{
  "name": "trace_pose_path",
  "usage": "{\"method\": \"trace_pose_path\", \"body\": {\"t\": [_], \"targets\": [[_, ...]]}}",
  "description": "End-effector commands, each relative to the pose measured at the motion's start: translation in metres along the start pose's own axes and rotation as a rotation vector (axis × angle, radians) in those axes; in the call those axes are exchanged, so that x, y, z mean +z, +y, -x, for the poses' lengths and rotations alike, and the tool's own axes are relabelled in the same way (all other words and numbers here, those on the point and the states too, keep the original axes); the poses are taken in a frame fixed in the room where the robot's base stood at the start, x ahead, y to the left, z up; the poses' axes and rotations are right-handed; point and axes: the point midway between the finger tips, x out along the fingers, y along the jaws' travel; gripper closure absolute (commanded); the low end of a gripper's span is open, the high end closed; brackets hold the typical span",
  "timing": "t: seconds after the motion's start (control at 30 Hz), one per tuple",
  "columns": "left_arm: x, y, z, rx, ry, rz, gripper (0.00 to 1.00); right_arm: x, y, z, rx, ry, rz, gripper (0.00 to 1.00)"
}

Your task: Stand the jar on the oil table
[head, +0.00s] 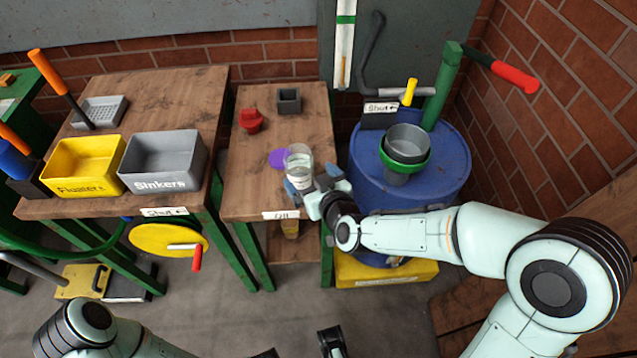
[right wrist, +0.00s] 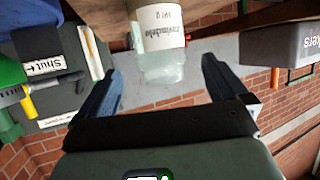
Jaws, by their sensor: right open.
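The jar (head: 299,168) is clear with a white label and looks upright on the oil table (head: 245,190), near its front right part. In the right wrist view the jar (right wrist: 163,55) appears upside down, against the wood. My right gripper (head: 312,182) is open at the jar's near side. Its two fingers (right wrist: 163,85) are spread to either side of the jar, with clear gaps visible. My left arm shows at the lower left; dark tips at the bottom edge may be my left gripper (head: 330,343), mostly cut off.
A purple disc (head: 278,158) lies beside the jar. A red piece (head: 251,120) and a dark square cup (head: 289,100) stand farther back. A blue drum (head: 420,195) with nested buckets is at right. Yellow and grey bins (head: 165,160) sit on the left table.

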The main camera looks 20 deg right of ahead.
Motion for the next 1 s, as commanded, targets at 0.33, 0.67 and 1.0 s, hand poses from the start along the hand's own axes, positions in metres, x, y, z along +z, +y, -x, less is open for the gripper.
{"method": "trace_pose_path", "body": {"t": [0.33, 0.67, 1.0], "targets": [[0.003, 0.001, 0.006, -0.002, -0.009, 0.001, 0.0, 0.0, 0.0, 0.04, 0.0, 0.0, -0.001, 0.0], [0.003, 0.0, 0.006, -0.003, -0.009, 0.001, 0.0, 0.0, 0.0, 0.041, 0.0, 0.0, 0.0, 0.0], [0.003, 0.004, 0.015, -0.001, -0.006, 0.0, 0.0, 0.015, -0.001, 0.04, -0.001, -0.073, 0.012, 0.0]]}}
